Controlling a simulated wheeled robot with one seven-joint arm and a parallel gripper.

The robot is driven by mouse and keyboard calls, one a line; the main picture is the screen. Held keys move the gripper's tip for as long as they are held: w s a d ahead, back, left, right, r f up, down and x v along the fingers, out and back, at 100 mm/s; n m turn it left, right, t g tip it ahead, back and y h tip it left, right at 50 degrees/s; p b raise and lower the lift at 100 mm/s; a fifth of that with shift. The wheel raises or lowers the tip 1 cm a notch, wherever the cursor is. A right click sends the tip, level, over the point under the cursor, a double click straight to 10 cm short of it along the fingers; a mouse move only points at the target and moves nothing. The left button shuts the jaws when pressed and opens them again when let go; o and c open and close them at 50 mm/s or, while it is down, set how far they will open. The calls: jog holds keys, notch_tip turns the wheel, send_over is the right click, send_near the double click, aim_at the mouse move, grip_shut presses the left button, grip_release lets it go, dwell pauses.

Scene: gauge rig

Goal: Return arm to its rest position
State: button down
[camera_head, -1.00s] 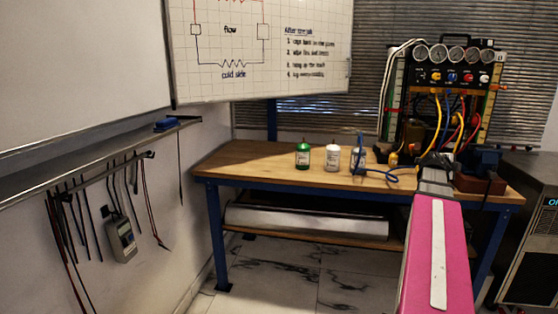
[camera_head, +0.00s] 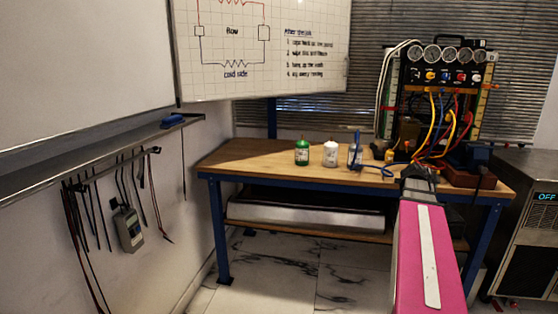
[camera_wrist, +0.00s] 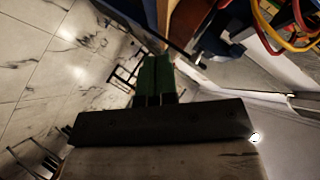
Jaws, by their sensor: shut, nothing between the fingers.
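My pink arm reaches forward from the bottom right of the head view toward the workbench (camera_head: 250,158). My gripper shows in the wrist view (camera_wrist: 157,80), its two green fingers together with nothing between them. In the wrist view the fingers are near the bench edge, with marble floor to the left. In the head view the dark end of the arm is by the bench's front edge, and the fingers cannot be made out there.
The gauge rig (camera_head: 440,100) with colored hoses stands at the bench's right. A grey unit (camera_head: 528,230) is at far right. The floor (camera_head: 270,275) in front is clear.

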jog(key=s+a+f+n+g+y, duration=0.25)
jog(key=a+f+n+y, duration=0.55)
jog(key=a+f, duration=1.05)
jog(key=s+a+f+n+g+y, duration=0.1)
jog(key=s+a+f+n, duration=0.2)
jog(key=a, duration=0.4)
jog(key=s+a+f+n+g+y, duration=0.1)
jog(key=s+a+f+n+g, duration=0.1)
jog(key=s+a+f+n, duration=0.2)
jog(key=s+a+f+n+g, duration=0.1)
jog(key=s+a+f+n, duration=0.2)
jog(key=s+a+n, duration=0.3)
jog(key=a+n, duration=0.1)
jog(key=a, duration=0.4)
jog(key=shift+f+n+y, duration=0.2)
jog(key=shift+n+y, duration=0.2)
